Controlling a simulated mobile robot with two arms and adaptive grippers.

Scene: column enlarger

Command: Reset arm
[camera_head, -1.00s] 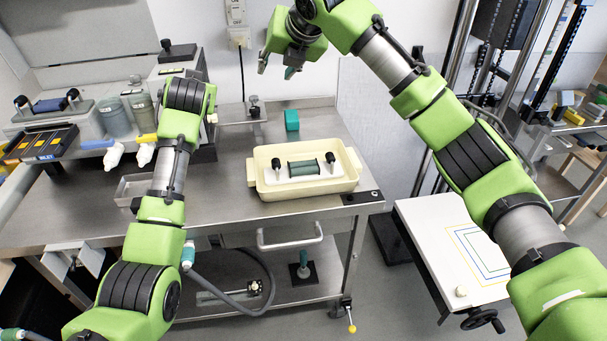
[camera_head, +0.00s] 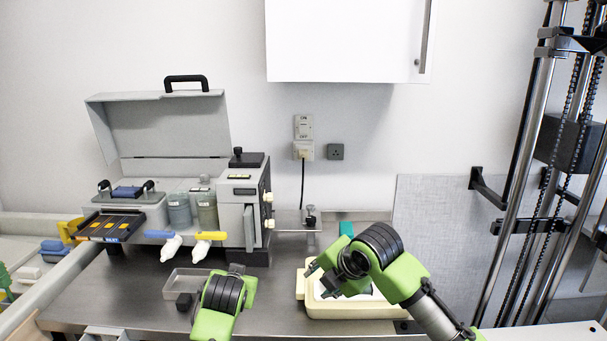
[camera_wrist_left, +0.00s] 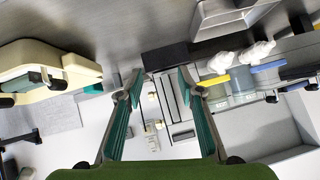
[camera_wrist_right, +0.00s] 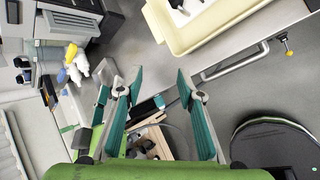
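My right arm (camera_head: 405,285) comes in from the lower right and bends to the left. Its gripper (camera_head: 325,277) appears in front of the cream tray (camera_head: 345,312), covering part of it. In the right wrist view this gripper (camera_wrist_right: 160,84) is open, with nothing between its teal fingers. My left arm (camera_head: 218,305) comes up from the bottom edge, left of the tray. Its fingers are mostly hidden in the head view. In the left wrist view the left gripper (camera_wrist_left: 159,75) is open and empty. The tray's contents are mostly hidden behind my right gripper.
A grey machine with a raised lid (camera_head: 160,125) stands at the table's back left. White bottles (camera_head: 170,248) and a clear box (camera_head: 187,283) are near my left arm. A teal block (camera_head: 346,229) is behind the tray. A metal column frame (camera_head: 520,180) stands at right.

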